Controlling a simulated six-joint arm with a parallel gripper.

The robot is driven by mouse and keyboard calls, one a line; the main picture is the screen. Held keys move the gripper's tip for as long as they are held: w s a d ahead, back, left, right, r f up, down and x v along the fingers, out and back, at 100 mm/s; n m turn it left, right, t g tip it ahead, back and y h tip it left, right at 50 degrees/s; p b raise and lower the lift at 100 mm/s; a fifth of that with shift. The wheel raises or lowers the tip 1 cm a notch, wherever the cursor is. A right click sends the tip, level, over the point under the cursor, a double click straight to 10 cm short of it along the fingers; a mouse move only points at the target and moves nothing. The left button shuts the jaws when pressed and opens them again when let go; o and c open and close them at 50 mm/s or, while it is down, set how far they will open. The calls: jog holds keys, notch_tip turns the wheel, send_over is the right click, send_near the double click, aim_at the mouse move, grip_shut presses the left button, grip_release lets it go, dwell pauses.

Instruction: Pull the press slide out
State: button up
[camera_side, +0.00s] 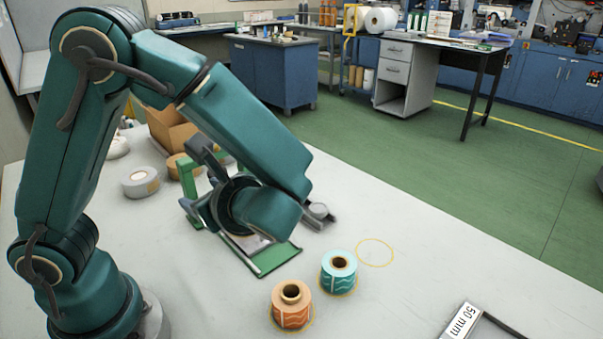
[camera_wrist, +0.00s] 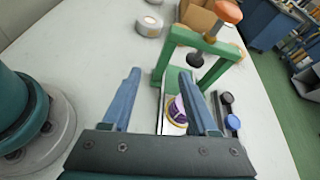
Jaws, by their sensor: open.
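The press is a green frame; its upright shows behind my arm in the side view (camera_side: 187,180), and the frame with an orange knob on top shows in the wrist view (camera_wrist: 217,47). The press slide is a flat, green-edged plate (camera_side: 268,262) low on the table, partly covered by my arm. In the wrist view, a purple and yellow round piece (camera_wrist: 177,110) sits on the pale slide (camera_wrist: 171,128). My gripper (camera_wrist: 160,75) is open, its two blue-grey fingers pointing toward the press. Nothing clearly shows as held. My wrist hides most of the gripper in the side view.
An orange roll (camera_side: 291,308) and a teal roll (camera_side: 339,274) stand in front of the press. An empty yellow circle (camera_side: 375,253) is beside them. A "50 mm" tray (camera_side: 468,322) lies front right. Grey tape (camera_side: 140,182) and a cardboard box (camera_side: 170,127) are behind.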

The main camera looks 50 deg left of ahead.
jog(key=w+d+r+n+h, duration=0.2)
jog(key=w+r+n+h, duration=0.2)
jog(key=w+n+h, duration=0.7)
jog(key=f, duration=0.1)
jog(key=s+f+n+h, duration=0.1)
jog(key=f, duration=0.1)
jog(key=s+f+n+h, duration=0.1)
jog(key=shift+s+a+f, duration=0.15)
jog(key=shift+f, duration=3)
grip_shut()
